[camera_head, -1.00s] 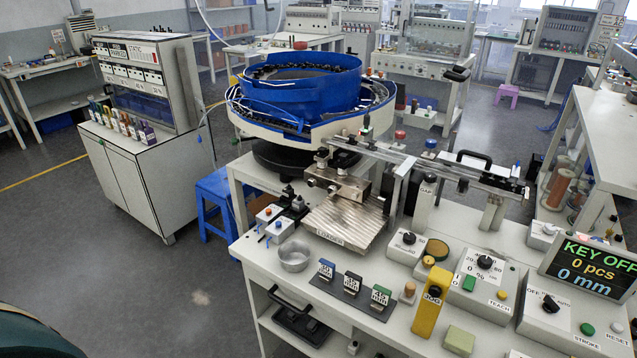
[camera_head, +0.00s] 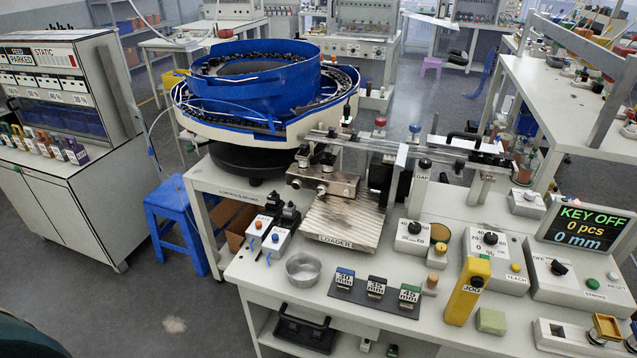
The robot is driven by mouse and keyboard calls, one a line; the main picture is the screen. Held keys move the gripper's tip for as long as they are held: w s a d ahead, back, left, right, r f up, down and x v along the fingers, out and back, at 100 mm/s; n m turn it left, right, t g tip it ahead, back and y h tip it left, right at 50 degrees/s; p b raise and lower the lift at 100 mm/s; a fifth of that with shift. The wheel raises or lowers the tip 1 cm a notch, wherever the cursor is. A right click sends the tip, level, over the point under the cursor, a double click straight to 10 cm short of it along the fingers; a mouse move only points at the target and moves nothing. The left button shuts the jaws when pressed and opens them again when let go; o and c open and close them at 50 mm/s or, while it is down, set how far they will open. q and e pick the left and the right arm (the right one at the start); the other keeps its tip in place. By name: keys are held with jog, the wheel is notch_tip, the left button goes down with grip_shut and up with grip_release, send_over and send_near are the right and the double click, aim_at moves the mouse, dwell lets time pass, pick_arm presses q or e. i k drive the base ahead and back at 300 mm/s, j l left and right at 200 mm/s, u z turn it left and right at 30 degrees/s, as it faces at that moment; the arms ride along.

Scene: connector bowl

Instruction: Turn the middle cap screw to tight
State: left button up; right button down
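No cap screw is clear enough to single out as the middle one. A metal block (camera_head: 322,184) with small round fittings on its front and dark parts on top sits at the upper end of the ribbed loader plate (camera_head: 343,222). A red knob (camera_head: 380,121) and a blue knob (camera_head: 415,127) stand along the feed rail (camera_head: 375,143) behind it. Screw heads are too small to tell tight from loose. Neither of my grippers is in view.
The blue bowl feeder (camera_head: 255,80) stands behind the loader. On the bench are a metal cup (camera_head: 303,269), a tray of marked blocks (camera_head: 345,293), a yellow 300 tool (camera_head: 467,290), a control box (camera_head: 490,258) and a KEY OFF display (camera_head: 579,226). A blue stool (camera_head: 176,226) stands left.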

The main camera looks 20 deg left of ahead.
aim_at(320, 189)
jog(key=j+z, duration=0.25)
jog(key=j, duration=0.3)
jog(key=j+z, duration=0.25)
jog(key=j, duration=0.25)
jog(key=k+j+z, duration=0.25)
jog(key=j, duration=0.3)
jog(key=j+z, duration=0.25)
jog(key=j, duration=0.25)
jog(key=j+z, duration=0.25)
jog(key=j, duration=0.3)
jog(key=k+j+z, duration=0.1)
jog(key=j+z, duration=0.15)
jog(key=j, duration=0.25)
